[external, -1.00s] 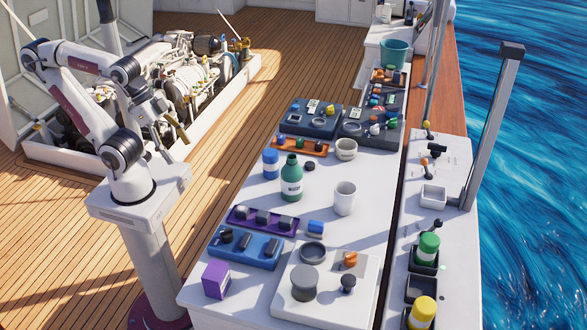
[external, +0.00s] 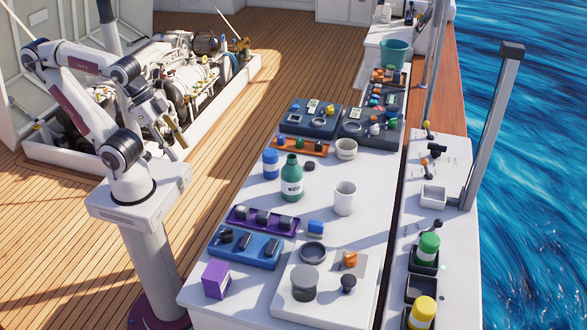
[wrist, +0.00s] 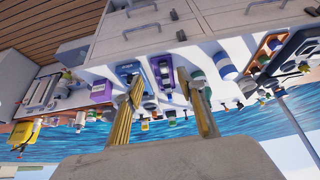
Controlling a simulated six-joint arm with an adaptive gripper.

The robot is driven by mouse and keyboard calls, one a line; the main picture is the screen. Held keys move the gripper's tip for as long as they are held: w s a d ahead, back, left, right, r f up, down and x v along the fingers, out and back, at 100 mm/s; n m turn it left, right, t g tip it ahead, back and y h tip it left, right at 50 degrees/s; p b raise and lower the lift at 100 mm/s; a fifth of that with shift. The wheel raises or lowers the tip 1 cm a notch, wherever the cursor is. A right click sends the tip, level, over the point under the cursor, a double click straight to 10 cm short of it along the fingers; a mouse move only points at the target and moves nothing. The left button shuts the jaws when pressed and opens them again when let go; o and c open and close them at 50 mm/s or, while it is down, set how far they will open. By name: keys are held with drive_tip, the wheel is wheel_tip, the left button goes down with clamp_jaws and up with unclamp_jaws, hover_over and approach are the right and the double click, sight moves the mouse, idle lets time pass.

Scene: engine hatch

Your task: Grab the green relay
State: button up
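An orange tray (external: 313,154) on the white counter holds several small coloured pieces. My gripper (external: 177,140) hangs at the left over the deck, well away from the counter and the tray. In the wrist view my gripper (wrist: 165,108) has its two yellowish fingers spread, with nothing held between them. An orange tray (wrist: 262,55) shows at the upper right there, its pieces hard to make out.
A green bottle (external: 291,182), white mug (external: 344,198) and blue-capped jar (external: 270,164) stand near the orange tray. A purple tray (external: 240,226), blue tray (external: 221,255) and purple box (external: 216,279) lie nearer. Open machinery (external: 195,85) is behind my arm.

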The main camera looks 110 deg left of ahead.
sight(282, 137)
drive_tip(key=w+a+f+t+y, duration=0.2)
drive_tip(key=w+a+t+y, duration=0.3)
drive_tip(key=w+a, duration=2.2)
drive_tip(key=s+a+f+t+h, duration=0.1)
drive_tip(key=a+f, duration=0.3)
drive_tip(key=s+a+f+t+h, duration=0.1)
drive_tip(key=a+f, duration=0.4)
drive_tip(key=s+a+f+m+t+h, duration=0.1)
drive_tip(key=a+f, duration=0.3)
drive_tip(key=shift+a+f+t, duration=0.2)
drive_tip(key=shift+a+t, duration=0.1)
drive_tip(key=shift+t, duration=0.1)
drive_tip(key=s+f, duration=0.1)
drive_tip(key=s+f+t+h, duration=0.1)
drive_tip(key=s, duration=0.1)
drive_tip(key=s+a+f+t, duration=0.1)
drive_tip(key=s+f, duration=0.1)
drive_tip(key=shift+s+f+n+h, duration=0.1)
drive_tip(key=shift+s+n+h, duration=0.05)
drive_tip(key=shift+n+h, duration=0.25)
drive_tip(key=shift+s+d+f+t, duration=0.1)
drive_tip(key=shift+s+f+t, duration=0.2)
drive_tip(key=shift+s+t, duration=0.35)
drive_tip(key=shift+s, duration=0.1)
